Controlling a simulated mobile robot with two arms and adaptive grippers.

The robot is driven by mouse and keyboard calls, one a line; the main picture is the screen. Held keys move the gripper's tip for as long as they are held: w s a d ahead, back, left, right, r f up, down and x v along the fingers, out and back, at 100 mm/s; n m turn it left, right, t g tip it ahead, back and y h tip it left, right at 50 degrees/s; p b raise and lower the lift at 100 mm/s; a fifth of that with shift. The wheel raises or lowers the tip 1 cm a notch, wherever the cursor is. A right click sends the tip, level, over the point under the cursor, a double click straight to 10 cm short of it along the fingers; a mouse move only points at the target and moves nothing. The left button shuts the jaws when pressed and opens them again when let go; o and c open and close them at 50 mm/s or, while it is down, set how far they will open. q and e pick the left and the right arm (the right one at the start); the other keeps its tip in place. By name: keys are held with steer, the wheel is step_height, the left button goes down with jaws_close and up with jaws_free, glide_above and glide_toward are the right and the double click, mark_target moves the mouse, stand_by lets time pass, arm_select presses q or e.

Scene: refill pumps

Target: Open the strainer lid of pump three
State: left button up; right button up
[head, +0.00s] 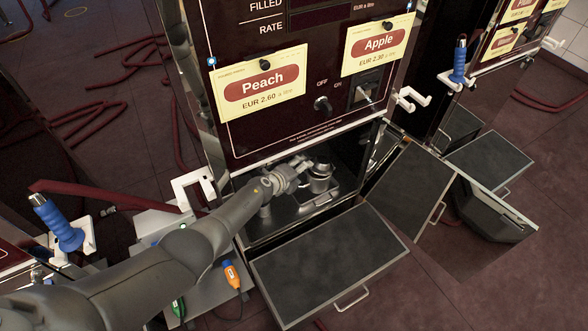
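The pump in front of me has a dark face with yellow Peach and Apple price cards. No pump number is legible. Below it, an open compartment (262,226) has a metal floor. A round silver fitting (319,179), perhaps the strainer and its lid, stands inside; I cannot tell whether its lid is open. My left arm reaches in from the lower left. My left gripper (296,170) is at the compartment, just left of the fitting; contact is unclear. Its fingers are small and partly hidden, so I cannot tell if they are open. My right gripper is not in view.
A dark panel (330,264) with a handle lies open before the compartment. Another open panel (404,190) stands to its right. Blue-handled nozzles (58,224) hang at left and right. An orange-tipped tool (231,274) lies beside my arm. Red hoses (120,62) lie behind.

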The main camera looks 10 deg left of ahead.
arm_select(q)
steer(key=shift+f+p+v, duration=0.2)
steer(key=shift+p+v, duration=0.6)
steer(key=shift+v, duration=0.25)
steer(key=shift+a, duration=0.1)
steer(key=shift+c, duration=0.2)
